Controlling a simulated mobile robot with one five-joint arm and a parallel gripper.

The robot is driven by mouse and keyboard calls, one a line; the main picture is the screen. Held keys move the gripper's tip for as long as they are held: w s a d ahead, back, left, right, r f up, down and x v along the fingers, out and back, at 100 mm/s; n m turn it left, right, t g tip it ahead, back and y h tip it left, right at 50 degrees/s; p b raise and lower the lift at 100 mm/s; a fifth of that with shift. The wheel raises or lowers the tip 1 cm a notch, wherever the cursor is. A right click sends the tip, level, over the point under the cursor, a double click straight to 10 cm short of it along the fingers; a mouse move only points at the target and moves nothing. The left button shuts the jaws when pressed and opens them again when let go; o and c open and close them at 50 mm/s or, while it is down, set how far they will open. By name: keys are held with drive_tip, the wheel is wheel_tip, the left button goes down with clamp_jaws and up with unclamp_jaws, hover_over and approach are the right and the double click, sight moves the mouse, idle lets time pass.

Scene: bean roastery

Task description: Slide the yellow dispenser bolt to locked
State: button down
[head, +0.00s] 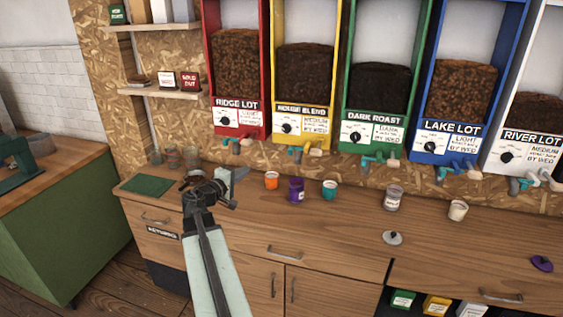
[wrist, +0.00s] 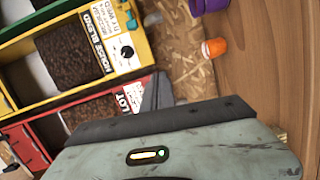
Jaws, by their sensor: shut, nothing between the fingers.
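The yellow dispenser (head: 305,62), labelled House Blend, hangs on the back wall between the red and green ones. The yellow dispenser also shows sideways in the wrist view (wrist: 110,22). My gripper (head: 236,175) is shut and empty, over the counter to the left of and below the yellow dispenser, apart from it. Its fingers show in the wrist view (wrist: 157,92).
The counter (head: 340,225) holds an orange cup (head: 271,180), a purple jar (head: 296,190), a teal cup (head: 329,190) and glass jars. The red dispenser (head: 236,70) is to the left, the green dispenser (head: 376,135) to the right. Shelves (head: 165,94) stand at upper left.

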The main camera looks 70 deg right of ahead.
drive_tip(key=shift+n+g+h, duration=0.4)
drive_tip(key=shift+h, duration=0.1)
drive_tip(key=s+d+r, duration=0.2)
drive_tip(key=s+d, duration=0.1)
drive_tip(key=shift+s+r, duration=0.1)
drive_tip(key=shift+s, duration=0.05)
drive_tip(key=shift+d, duration=0.1)
drive_tip(key=s+d, duration=0.5)
drive_tip(key=d, duration=0.5)
drive_tip(key=shift+s, duration=0.4)
drive_tip(key=shift+a, duration=0.1)
